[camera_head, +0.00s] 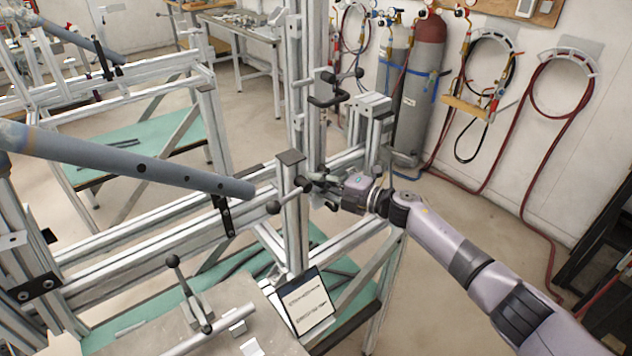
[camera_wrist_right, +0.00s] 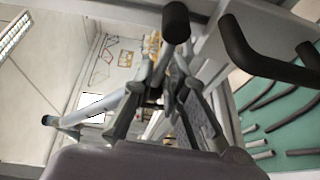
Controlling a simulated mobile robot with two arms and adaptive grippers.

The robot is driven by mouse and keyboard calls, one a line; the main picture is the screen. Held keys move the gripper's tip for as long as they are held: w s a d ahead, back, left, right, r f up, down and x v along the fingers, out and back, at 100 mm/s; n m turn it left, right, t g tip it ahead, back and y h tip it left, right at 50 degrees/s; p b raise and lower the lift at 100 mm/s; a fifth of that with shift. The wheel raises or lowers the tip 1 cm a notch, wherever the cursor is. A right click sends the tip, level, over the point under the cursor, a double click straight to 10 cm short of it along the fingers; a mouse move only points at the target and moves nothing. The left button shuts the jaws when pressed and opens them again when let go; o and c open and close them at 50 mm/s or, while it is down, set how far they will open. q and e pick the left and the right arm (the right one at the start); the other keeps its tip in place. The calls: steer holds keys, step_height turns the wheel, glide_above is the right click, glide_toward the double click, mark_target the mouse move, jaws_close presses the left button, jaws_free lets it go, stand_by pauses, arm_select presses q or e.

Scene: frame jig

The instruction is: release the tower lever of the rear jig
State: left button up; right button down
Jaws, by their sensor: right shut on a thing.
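My right gripper (camera_head: 322,188) is at the aluminium tower post (camera_head: 293,225) of the jig, its fingers pointing left. It is shut on the tower lever, whose gripped part is mostly hidden between the fingers. Dark round knobs, one of them this knob (camera_head: 273,207), show beside the post. The right wrist view shows the gripper fingers (camera_wrist_right: 158,88) close up, with a black cylindrical end (camera_wrist_right: 175,22) just beyond them. A black bent handle (camera_head: 326,92) sits higher on the tower and apart from the gripper. My left gripper is not in view.
A long blue-grey tube (camera_head: 130,162) reaches in from the left and ends near the post. A clamp lever (camera_head: 187,285) and a tablet-like panel (camera_head: 305,300) are in front. Gas cylinders (camera_head: 415,90) and hoses stand by the back wall. Floor to the right is open.

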mark_target(325, 166)
steer(key=r+m+t+b, duration=0.1)
steer(key=m, duration=0.2)
steer(key=r+m+t+y+b, duration=0.1)
steer(key=m, duration=0.2)
steer(key=d+m+b, duration=0.1)
steer(key=m, duration=0.2)
steer(key=shift+w+d+r+m+t+y, duration=0.1)
steer(key=shift+w+r+m+t+y, duration=0.2)
steer(key=shift+w+r+t+y, duration=0.1)
steer(key=m, duration=0.1)
steer(key=m+t, duration=0.1)
steer(key=m, duration=0.1)
steer(key=d+m+t, duration=0.1)
steer(key=shift+w+r+m+b, duration=0.3)
steer(key=shift+r, duration=0.05)
steer(key=shift+w+d+r+m+t+h, duration=0.2)
steer(key=shift+m+t+h, duration=0.25)
steer(key=shift+m, duration=0.75)
steer(key=shift+w+d+f+m+t+h, duration=0.15)
steer(key=shift+d+m+t+h, duration=0.3)
steer(key=shift+m, duration=0.75)
steer(key=shift+w+d+r+m+t+h, duration=0.1)
steer(key=shift+w+r+m+t+h, duration=0.15)
steer(key=shift+m+t, duration=0.65)
steer(key=shift+m+h, duration=0.25)
steer(key=shift+m, duration=0.15)
steer(key=shift+d, duration=0.1)
